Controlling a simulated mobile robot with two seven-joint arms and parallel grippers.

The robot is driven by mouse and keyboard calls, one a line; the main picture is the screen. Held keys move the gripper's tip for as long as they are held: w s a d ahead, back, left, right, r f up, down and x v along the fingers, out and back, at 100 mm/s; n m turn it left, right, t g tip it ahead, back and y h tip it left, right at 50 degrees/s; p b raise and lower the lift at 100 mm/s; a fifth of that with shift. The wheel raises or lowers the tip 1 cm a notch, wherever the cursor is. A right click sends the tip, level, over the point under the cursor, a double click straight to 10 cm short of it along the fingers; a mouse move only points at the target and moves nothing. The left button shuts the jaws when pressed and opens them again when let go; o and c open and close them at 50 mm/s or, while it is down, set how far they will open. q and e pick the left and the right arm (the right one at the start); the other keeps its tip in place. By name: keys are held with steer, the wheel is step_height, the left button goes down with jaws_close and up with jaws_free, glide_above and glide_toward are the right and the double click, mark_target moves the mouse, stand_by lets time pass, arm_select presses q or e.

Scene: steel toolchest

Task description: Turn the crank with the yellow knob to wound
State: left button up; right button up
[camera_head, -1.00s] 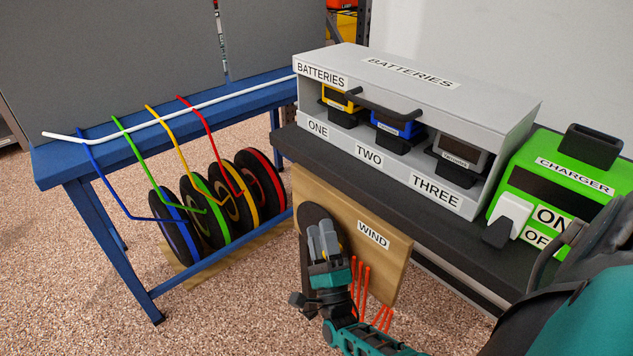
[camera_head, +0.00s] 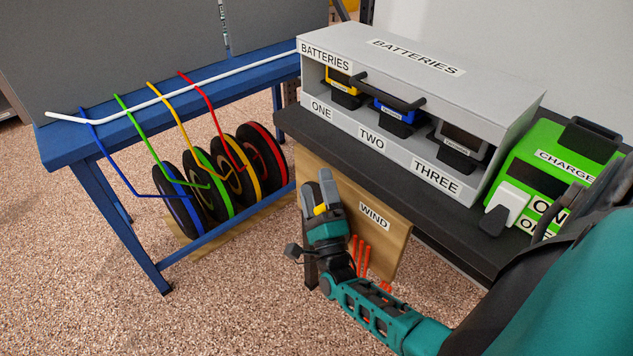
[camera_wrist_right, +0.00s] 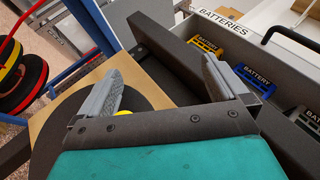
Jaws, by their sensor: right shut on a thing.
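The wooden panel labelled WIND (camera_head: 385,238) hangs at the front of the dark bench. My right gripper (camera_head: 320,190) is in front of its left part, with its grey fingers pointing up. The yellow knob (camera_head: 321,208) shows between the fingers, and the gripper is shut on it. In the right wrist view a bit of the yellow knob (camera_wrist_right: 123,115) shows beside the left finger, over a dark round part (camera_wrist_right: 68,112) on the wood. My gripper and forearm hide most of the crank, so its exact angle is hard to tell. My left gripper is out of view.
The grey battery case (camera_head: 455,85) and green charger (camera_head: 545,160) stand on the dark bench (camera_head: 290,120) above the panel. Orange strips (camera_head: 362,255) hang beside my forearm. A blue rack (camera_head: 70,145) with several coloured spools stands at left. The floor between is clear.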

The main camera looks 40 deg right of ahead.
step_height(320, 180, up, 6)
steer(key=w+a+p, duration=0.1)
steer(key=a+p, duration=0.1)
steer(key=shift+w+f+h+p, duration=0.2)
steer(key=shift+h+p, duration=0.1)
steer(key=shift+p, duration=0.1)
steer(key=shift+a+r, duration=0.25)
steer(key=shift+r, duration=0.05)
steer(key=c, duration=0.3)
steer(key=shift+s+a+r+t+p, duration=0.3)
steer(key=shift+a+r+p, duration=0.1)
steer(key=shift+r, duration=0.25)
steer(key=shift+c, duration=0.7)
arm_select(q)
steer(key=s+a+r+y+p, duration=0.1)
steer(key=s+a+r+p, duration=0.1)
steer(key=a+r+p, duration=0.1)
steer(key=shift+r+p, duration=0.9)
arm_select(e)
step_height(320, 180, up, 7)
steer(key=w+a, duration=0.2)
steer(key=a, duration=0.1)
steer(key=shift+f, duration=0.2)
